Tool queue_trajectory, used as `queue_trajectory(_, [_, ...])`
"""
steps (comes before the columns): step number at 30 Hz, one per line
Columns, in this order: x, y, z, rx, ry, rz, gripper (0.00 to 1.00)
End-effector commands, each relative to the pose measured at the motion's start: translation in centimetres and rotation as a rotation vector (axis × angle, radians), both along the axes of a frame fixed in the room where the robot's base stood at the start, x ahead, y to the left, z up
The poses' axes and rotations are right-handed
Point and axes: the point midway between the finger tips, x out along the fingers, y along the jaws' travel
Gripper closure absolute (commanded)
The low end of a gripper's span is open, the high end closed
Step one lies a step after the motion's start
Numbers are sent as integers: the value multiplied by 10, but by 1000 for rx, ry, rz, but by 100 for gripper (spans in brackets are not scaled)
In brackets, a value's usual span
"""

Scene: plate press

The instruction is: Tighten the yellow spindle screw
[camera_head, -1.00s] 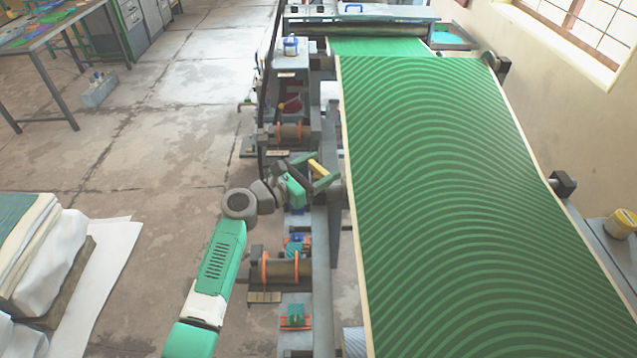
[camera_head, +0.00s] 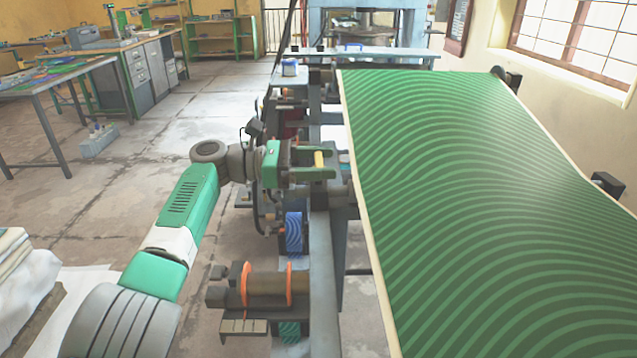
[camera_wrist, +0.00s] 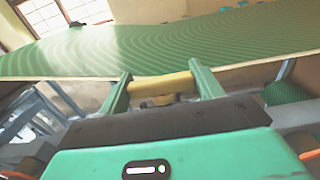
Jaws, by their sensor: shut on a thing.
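The yellow spindle screw shows as a short yellow piece (camera_head: 319,159) beside the left edge of the green patterned sheet. In the wrist view it is a yellow bar (camera_wrist: 160,85) spanning the gap between my two green fingers. My gripper (camera_head: 322,160) is shut on it, reaching in from the left with one finger on each side. In the wrist view my gripper (camera_wrist: 161,84) has a fingertip at each end of the bar. A brownish fitting (camera_wrist: 158,101) shows behind and below the bar. The screw's thread is hidden.
The green wavy-patterned sheet (camera_head: 480,200) fills the right side, its pale edge close to my fingers. A roller with orange rings (camera_head: 265,285) sticks out from the machine frame in front. Open floor (camera_head: 130,190) lies to the left.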

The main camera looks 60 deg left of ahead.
Motion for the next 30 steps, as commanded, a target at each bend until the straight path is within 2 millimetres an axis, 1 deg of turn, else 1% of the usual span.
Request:
queue_trajectory(1, [0, 1, -8, -2, 5, -2, 57])
queue_trajectory(18, [-2, -1, 2, -4, -6, -24, 57])
queue_trajectory(19, [-2, -1, 2, -4, -7, -24, 33])
queue_trajectory(22, [-2, -1, 2, -4, -7, -24, 13])
queue_trajectory(30, [-2, -1, 2, -3, -6, -24, 13])
